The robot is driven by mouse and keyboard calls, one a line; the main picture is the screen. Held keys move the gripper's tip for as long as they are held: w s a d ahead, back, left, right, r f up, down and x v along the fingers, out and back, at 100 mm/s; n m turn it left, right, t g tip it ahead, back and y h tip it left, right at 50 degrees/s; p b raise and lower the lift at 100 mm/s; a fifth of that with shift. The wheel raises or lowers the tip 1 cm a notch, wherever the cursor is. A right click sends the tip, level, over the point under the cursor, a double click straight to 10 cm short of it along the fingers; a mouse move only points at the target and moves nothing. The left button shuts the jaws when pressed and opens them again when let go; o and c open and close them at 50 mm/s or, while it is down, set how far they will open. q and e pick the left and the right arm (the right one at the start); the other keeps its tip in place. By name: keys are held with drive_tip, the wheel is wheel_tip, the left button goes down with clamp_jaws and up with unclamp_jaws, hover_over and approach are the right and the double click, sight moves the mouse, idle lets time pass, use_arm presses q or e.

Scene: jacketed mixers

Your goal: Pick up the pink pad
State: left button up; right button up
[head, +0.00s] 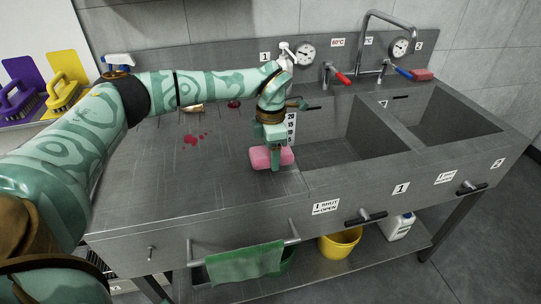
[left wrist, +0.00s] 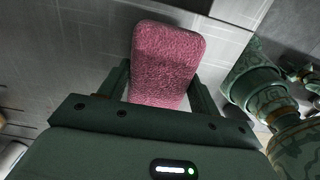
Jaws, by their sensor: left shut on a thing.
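The pink pad (head: 265,157) is a soft-looking rounded block at the left edge of the first sink basin. My left gripper (head: 274,160) is shut on it, with a finger in front of the pad. In the left wrist view the pad (left wrist: 166,62) sits between the two fingers of my left gripper (left wrist: 163,88) and sticks out past them. I cannot tell whether the pad touches the steel worktop or is just above it. My right gripper is not in view.
Two sink basins (head: 335,150) (head: 445,130) lie to the right, with a tap (head: 385,45) behind. Red stains (head: 192,139) mark the steel worktop (head: 150,200). A red block (head: 422,75) lies at the back right. A green cloth (head: 245,262) hangs on the front rail.

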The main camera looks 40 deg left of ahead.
use_arm(q)
drive_tip(key=s+d+r+p, duration=0.4)
drive_tip(key=s+d+r, duration=0.3)
drive_tip(key=s+r, duration=0.3)
drive_tip(key=shift+s+d+r, duration=0.2)
drive_tip(key=shift+s+r, duration=0.2)
drive_tip(key=shift+s, duration=0.6)
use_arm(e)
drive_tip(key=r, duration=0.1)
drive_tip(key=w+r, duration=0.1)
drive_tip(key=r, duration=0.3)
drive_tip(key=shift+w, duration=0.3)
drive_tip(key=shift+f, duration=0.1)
